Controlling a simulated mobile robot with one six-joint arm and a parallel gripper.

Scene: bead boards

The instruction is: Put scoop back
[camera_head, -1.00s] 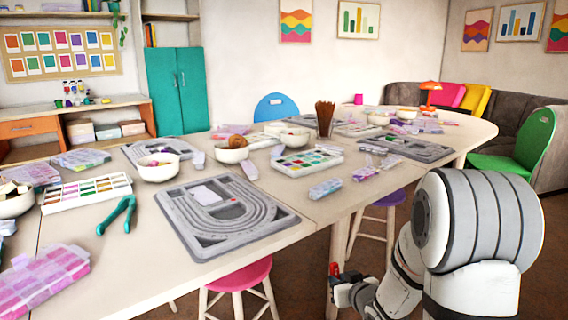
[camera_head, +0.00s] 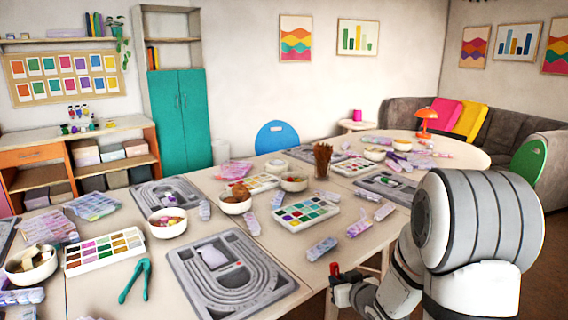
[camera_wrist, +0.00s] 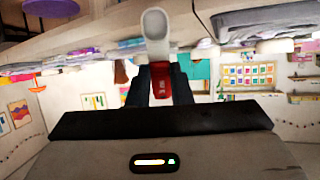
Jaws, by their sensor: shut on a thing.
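My gripper (camera_head: 344,288) is at the front edge of the long table, right of the nearest grey bead board (camera_head: 228,305). In the wrist view my gripper (camera_wrist: 160,85) is shut on a small scoop (camera_wrist: 155,24). The scoop has a pale rounded end pointing away from the gripper and a red part (camera_wrist: 161,88) between the dark fingers. In the head view only a small red bit of the scoop (camera_head: 335,268) shows at the fingertips. The wrist view looks upside down.
The table holds several white bowls (camera_head: 236,207), a palette of colours (camera_head: 306,213), bead boxes (camera_head: 92,206), teal pliers (camera_head: 136,281) and a brown cup of sticks (camera_head: 323,160). Another grey board (camera_head: 166,191) lies farther back. Bare tabletop (camera_head: 272,244) shows beside the nearest board.

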